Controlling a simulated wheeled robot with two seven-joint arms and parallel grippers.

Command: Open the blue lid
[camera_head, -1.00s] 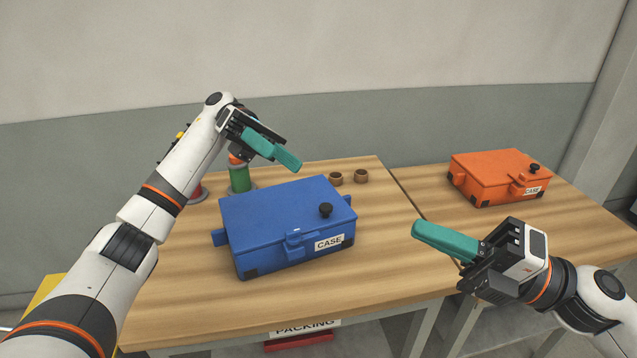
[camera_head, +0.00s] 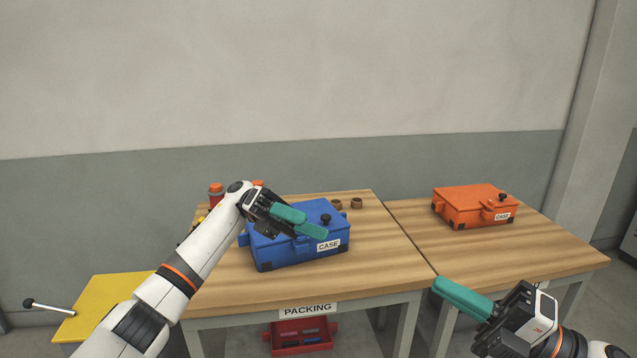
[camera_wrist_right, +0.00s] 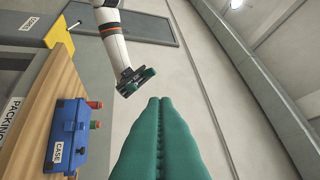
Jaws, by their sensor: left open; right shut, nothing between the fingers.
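The blue case (camera_head: 290,251) sits on the wooden packing table with its lid down, a black knob (camera_head: 326,219) on top and a CASE label on its front. The case also shows in the right wrist view (camera_wrist_right: 66,130). My left gripper (camera_head: 308,225) is open and empty, and in the head view it overlaps the case's lid; contact cannot be told. It also shows in the right wrist view (camera_wrist_right: 140,78). My right gripper (camera_head: 440,285) is shut and empty, in front of the gap side of the table, right of the case. Its teal fingers fill the right wrist view's middle (camera_wrist_right: 160,130).
An orange case (camera_head: 470,208) stands on the second table at right. Two small brown rings (camera_head: 346,203) lie behind the blue case. A yellow surface (camera_head: 110,305) with a lever is at left. A red bin (camera_head: 300,336) is below.

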